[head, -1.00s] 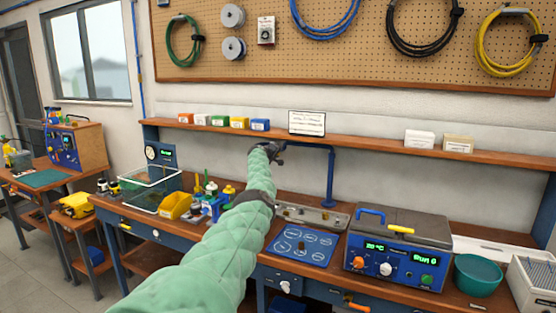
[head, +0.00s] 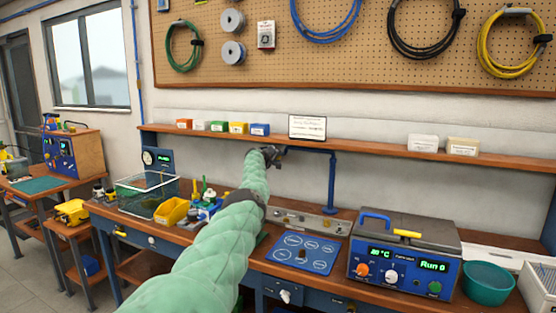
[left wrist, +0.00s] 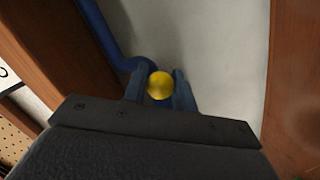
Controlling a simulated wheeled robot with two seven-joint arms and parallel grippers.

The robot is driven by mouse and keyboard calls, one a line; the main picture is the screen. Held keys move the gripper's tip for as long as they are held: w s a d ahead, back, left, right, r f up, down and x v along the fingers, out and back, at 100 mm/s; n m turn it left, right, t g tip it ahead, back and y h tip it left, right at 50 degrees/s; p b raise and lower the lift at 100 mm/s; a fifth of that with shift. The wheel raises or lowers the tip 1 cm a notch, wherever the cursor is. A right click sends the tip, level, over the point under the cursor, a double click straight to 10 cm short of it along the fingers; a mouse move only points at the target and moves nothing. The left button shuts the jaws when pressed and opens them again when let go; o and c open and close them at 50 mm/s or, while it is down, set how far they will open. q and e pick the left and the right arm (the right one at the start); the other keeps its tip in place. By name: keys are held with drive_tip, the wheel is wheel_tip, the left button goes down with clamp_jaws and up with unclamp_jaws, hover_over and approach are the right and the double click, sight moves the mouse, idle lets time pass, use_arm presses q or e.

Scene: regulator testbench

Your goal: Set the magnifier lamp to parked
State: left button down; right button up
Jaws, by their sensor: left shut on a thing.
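The magnifier lamp's blue post (head: 332,182) stands upright at the back of the bench, with a blue arm reaching left from its top under the shelf. My left gripper (head: 275,157) is at the left end of that arm; it hides the end of the lamp in the head view. In the left wrist view, my left gripper (left wrist: 159,90) has its fingers on either side of a round yellow knob (left wrist: 159,85) and is shut on it. The blue lamp arm (left wrist: 112,38) curves in beside it. My right gripper is not in view.
The wooden shelf (head: 370,146) with small boxes runs just above the lamp arm. Below are a blue mat (head: 298,254), a blue-fronted bath unit (head: 402,262), a teal bowl (head: 488,283), a yellow bin (head: 171,211) and a clear tank (head: 147,190).

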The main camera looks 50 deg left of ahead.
use_arm(q)
drive_tip(key=shift+a+r, duration=0.1)
drive_tip(key=shift+r, duration=0.15)
drive_tip(key=c, duration=1.3)
unclamp_jaws()
drive_tip(key=shift+o, duration=0.8)
drive_tip(key=shift+w+f, duration=0.2)
drive_tip(key=shift+f, duration=0.1)
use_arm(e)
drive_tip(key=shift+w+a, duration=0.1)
use_arm(q)
drive_tip(key=shift+s, duration=0.2)
drive_tip(key=shift+s, duration=0.35)
drive_tip(key=b+v, duration=0.1)
drive_tip(key=v, duration=0.6)
drive_tip(key=shift+r, duration=0.15)
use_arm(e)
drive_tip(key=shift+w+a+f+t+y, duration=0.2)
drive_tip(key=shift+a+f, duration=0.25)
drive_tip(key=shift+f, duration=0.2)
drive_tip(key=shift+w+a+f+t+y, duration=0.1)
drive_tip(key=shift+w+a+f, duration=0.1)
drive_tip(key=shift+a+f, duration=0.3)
